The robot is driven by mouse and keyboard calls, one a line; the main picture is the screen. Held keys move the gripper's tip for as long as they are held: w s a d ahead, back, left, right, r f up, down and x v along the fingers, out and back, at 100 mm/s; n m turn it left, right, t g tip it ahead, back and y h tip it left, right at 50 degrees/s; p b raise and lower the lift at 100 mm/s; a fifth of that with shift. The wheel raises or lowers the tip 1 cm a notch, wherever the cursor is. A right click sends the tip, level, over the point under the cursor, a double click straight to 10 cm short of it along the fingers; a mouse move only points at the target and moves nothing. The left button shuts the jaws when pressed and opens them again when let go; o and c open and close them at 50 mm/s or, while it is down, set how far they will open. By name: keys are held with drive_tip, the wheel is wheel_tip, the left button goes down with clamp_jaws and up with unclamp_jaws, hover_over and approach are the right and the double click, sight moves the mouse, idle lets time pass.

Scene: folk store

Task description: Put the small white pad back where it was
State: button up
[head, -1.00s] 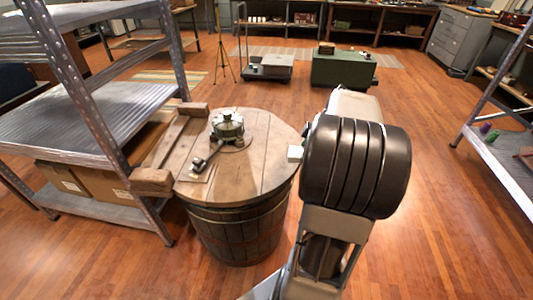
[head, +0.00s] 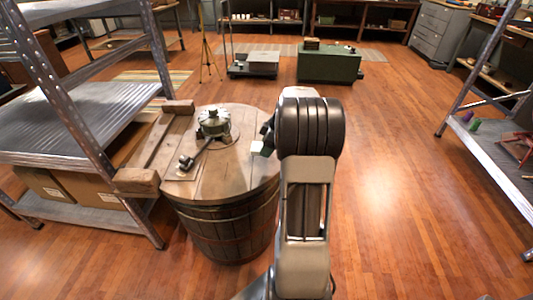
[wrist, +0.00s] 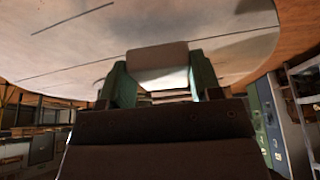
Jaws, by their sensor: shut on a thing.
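The small white pad (head: 257,147) shows at the right part of the round wooden barrel top (head: 240,180) in the head view. In the wrist view the pad (wrist: 157,66) sits between the two dark green fingers of my gripper (wrist: 160,82), which is shut on it. In the head view my gripper (head: 267,135) is partly hidden behind my arm. I cannot tell whether the pad touches the barrel top or is a little above it.
Wooden blocks (head: 137,180) and a metal shelf (head: 85,115) adjoin on the left. The barrel top between device and pad is bare.

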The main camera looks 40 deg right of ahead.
drive_tip(key=shift+w+f, duration=0.15)
drive_tip(key=shift+f, duration=1.55)
drive_tip(key=shift+f+b, duration=0.1)
drive_tip(key=shift+b, duration=0.25)
drive_tip(key=o, duration=1)
